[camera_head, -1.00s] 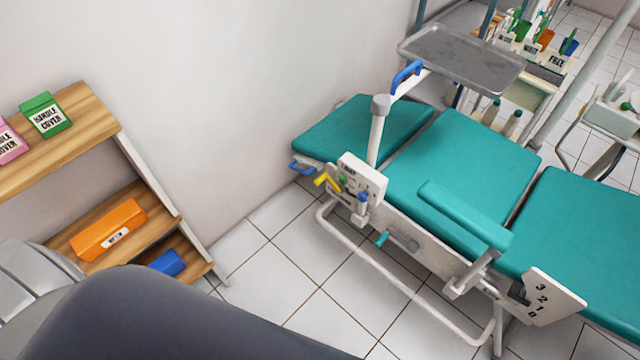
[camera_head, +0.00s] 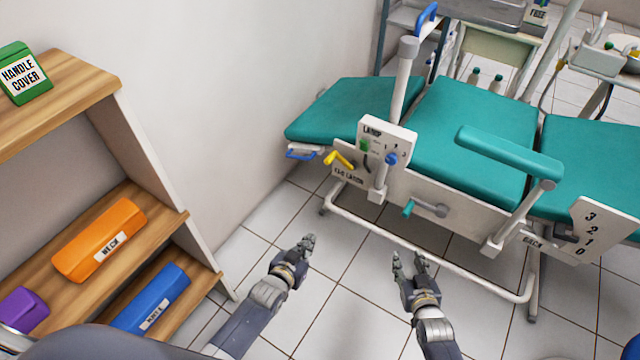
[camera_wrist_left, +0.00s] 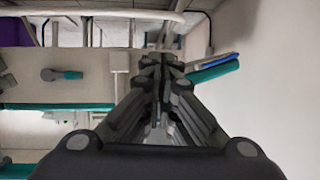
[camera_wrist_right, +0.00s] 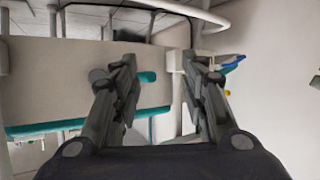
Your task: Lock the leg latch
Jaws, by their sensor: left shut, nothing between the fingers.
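A yellow lever (camera_head: 338,160) sits on the white side panel of the teal dental chair (camera_head: 470,140), below the leg-end cushion (camera_head: 352,108). The small lettering under it looks like a latch label but is hard to read. A blue handle (camera_head: 301,154) sticks out left of it. My left gripper (camera_head: 305,241) is shut and empty, in front of the chair and below the lever. It also shows shut in the left wrist view (camera_wrist_left: 162,62). My right gripper (camera_head: 408,258) is open and empty, lower right of the lever; its fingers stand apart in the right wrist view (camera_wrist_right: 162,66).
A lamp control plate (camera_head: 385,140) with a green and a blue knob is right of the lever. A teal-ended crank (camera_head: 425,208) and a white floor rail (camera_head: 430,250) lie along the chair side. A wooden shelf (camera_head: 195,222) stands at left.

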